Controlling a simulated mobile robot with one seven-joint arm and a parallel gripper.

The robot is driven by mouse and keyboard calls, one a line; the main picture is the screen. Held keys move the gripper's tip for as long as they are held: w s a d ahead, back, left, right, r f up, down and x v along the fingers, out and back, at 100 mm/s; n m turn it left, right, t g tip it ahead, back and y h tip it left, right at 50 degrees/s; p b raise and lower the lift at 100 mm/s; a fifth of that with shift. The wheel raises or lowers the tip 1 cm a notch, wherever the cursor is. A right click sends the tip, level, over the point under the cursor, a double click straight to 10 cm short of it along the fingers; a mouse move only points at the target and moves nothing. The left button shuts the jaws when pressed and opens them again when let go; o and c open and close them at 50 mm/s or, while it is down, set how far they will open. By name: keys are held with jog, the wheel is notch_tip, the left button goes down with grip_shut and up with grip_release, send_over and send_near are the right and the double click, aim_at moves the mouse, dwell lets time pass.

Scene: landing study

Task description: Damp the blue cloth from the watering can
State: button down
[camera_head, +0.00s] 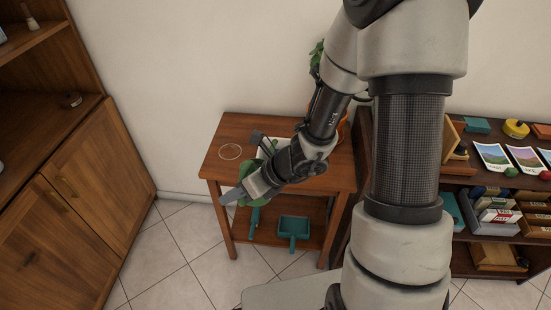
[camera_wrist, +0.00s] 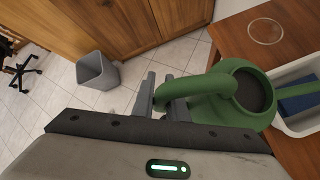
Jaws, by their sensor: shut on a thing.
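My gripper (camera_wrist: 163,98) is shut on the handle of a green watering can (camera_wrist: 228,112) at the left front of a small wooden table. The can's spout points right in the wrist view, across a white tub (camera_wrist: 298,127). The blue cloth (camera_wrist: 298,104) lies in the tub, partly hidden by the spout. The tub (camera_head: 267,146) is mostly hidden by my arm there. No water is visible.
A clear round dish or ring (camera_head: 230,152) lies on the table (camera_head: 225,134). A teal dustpan (camera_head: 293,227) is on its lower shelf. A potted plant (camera_head: 316,58) is behind my arm. A grey bin (camera_wrist: 97,72) stands on the floor by the cabinet. Shelves flank the table.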

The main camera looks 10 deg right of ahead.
jog(key=shift+s+a+f+t+h+b, duration=0.1)
jog(key=shift+f+t+h+b, duration=0.2)
jog(key=shift+f+b, duration=0.8)
jog(key=shift+r+b, duration=0.35)
jog(key=shift+b, duration=0.1)
jog(key=f+b, duration=0.1)
jog(key=b, duration=0.2)
jog(key=n+t+b, duration=0.1)
jog(key=b, duration=0.2)
jog(key=f+t+h+b, duration=0.1)
jog(key=b, duration=0.2)
jog(key=shift+w+f+n, duration=0.25)
jog(key=shift+f+n, duration=0.05)
jog(key=shift+d+r, duration=0.2)
